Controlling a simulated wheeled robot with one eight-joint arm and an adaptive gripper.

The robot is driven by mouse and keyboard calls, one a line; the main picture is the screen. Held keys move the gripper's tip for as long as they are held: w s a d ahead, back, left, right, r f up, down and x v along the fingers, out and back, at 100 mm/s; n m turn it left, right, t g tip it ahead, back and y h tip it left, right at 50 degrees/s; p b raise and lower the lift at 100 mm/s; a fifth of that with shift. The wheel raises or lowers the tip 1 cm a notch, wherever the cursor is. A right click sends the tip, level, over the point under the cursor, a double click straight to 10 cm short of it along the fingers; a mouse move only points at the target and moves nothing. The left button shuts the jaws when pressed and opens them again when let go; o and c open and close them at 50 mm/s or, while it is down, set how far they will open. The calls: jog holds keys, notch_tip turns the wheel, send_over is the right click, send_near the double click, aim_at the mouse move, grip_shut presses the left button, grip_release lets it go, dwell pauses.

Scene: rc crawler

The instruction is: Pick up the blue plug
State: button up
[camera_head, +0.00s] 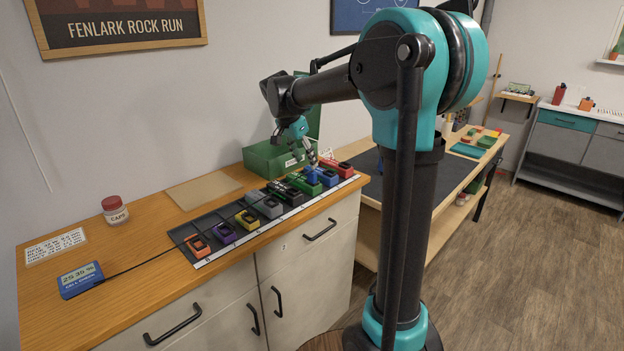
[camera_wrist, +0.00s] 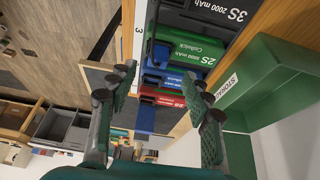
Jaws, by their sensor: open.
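A row of battery packs sits on a dark mat (camera_head: 208,220) on the wooden counter. The blue pack (camera_head: 328,179) is near the far end, between a green and a red one. Contact cannot be told.
A green storage box (camera_head: 272,159) stands behind the packs against the wall; it also shows at right in the wrist view (camera_wrist: 262,78). A jar (camera_head: 115,211) and a blue display (camera_head: 81,280) with a cable are on the left. A workbench (camera_head: 452,190) stands beyond.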

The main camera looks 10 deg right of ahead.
aim_at(312, 172)
jog(key=shift+x, duration=2.95)
jog(key=shift+s+d, duration=0.1)
jog(key=shift+d, duration=0.05)
jog(key=shift+c, duration=0.2)
jog(key=c, duration=1)
jog(key=shift+r, duration=0.2)
